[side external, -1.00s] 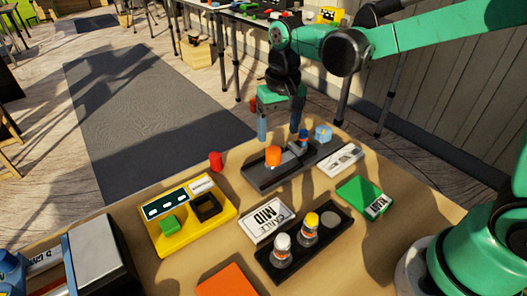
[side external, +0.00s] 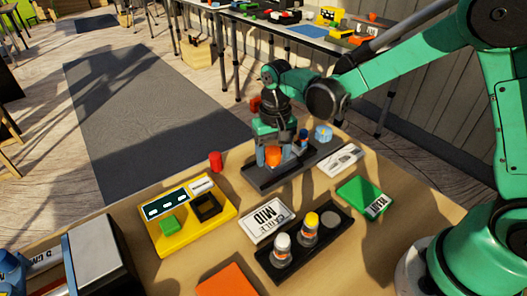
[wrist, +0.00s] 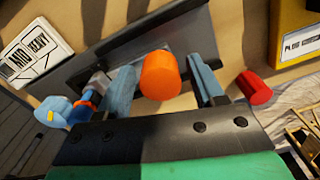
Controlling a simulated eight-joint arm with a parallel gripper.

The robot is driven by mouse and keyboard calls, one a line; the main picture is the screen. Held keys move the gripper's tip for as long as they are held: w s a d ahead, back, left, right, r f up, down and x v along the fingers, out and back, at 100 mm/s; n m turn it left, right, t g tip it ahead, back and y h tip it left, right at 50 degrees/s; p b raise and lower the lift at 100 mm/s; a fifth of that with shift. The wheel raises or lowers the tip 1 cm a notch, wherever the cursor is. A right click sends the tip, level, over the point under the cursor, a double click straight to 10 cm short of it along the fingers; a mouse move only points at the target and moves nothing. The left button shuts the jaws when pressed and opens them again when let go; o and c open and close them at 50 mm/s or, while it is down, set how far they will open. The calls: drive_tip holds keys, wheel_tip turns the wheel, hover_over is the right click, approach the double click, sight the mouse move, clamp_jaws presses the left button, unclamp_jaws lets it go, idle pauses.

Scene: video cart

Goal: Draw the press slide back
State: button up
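The press is a long dark base (side external: 262,180) near the far edge of the table, also seen in the wrist view (wrist: 182,28). An orange round knob (side external: 273,156) stands on its slide, and it is large in the wrist view (wrist: 160,76). My gripper (wrist: 161,70) is open, with one blue-grey finger on each side of the knob. Slim gaps show between knob and fingers. In the side view my gripper (side external: 278,152) comes down from above and hides much of the slide.
A light-blue piece (side external: 323,132) and a small blue-and-orange post (side external: 303,136) are at the press's other end. A red cylinder (side external: 215,162) stands close by. A white label plate (side external: 341,159), yellow panel (side external: 160,238) and bottle tray (side external: 340,232) are nearby.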

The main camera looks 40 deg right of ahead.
clamp_jaws()
drive_tip(key=shift+a, duration=1.5)
drive_tip(key=shift+o, duration=1.5)
unclamp_jaws()
drive_tip(key=shift+r, duration=0.15)
wheel_tip(320, 180, up, 5)
drive_tip(key=shift+r, duration=0.2)
drive_tip(key=shift+d, duration=0.1)
